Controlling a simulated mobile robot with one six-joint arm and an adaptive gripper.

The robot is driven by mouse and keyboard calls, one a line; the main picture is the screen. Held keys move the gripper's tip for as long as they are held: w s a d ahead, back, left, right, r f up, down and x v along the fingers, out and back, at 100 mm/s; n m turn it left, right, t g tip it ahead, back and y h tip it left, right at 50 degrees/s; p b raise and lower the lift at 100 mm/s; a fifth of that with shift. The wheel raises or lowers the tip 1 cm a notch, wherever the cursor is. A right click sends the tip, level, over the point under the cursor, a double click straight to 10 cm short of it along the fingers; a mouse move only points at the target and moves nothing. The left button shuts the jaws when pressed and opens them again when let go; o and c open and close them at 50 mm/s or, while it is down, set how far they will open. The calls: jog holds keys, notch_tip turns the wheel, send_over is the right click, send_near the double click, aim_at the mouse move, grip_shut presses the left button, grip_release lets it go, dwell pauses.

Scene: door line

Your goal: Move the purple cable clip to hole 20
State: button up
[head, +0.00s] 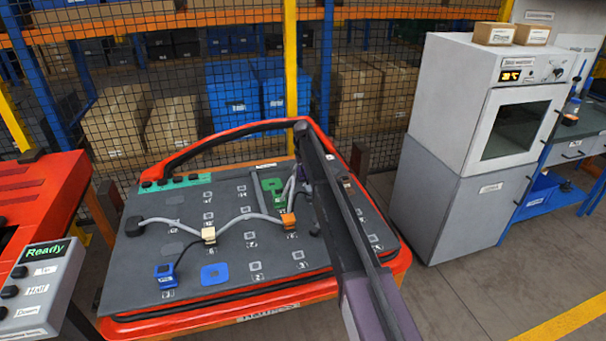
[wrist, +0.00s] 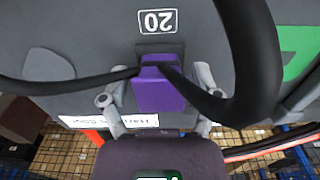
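The purple cable clip (wrist: 162,88) is in the middle of the wrist view, with a black cable running through it. My gripper (wrist: 162,84) has a grey finger on each side of the clip and appears closed on it. The printed label 20 (wrist: 157,21) shows upside down on the dark board just beyond the clip. Hole 20 itself is not visible, and I cannot tell whether the clip is seated in it.
The dark board (head: 190,270) in its red frame holds a blue clip (head: 166,273), a white-cream clip (head: 208,235), an orange clip (head: 289,221) and a green holder (head: 272,186). Grey cable runs between them. A grey cabinet (head: 455,190) stands to the right.

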aim_at(303, 169)
jog(key=shift+r, duration=0.15)
dwell(0.4)
notch_tip(303, 169, up, 8)
jog(key=p, duration=0.8)
jog(key=s+d, duration=1.5)
jog(key=shift+s+d+f, duration=0.25)
jog(key=shift+s+f, duration=0.1)
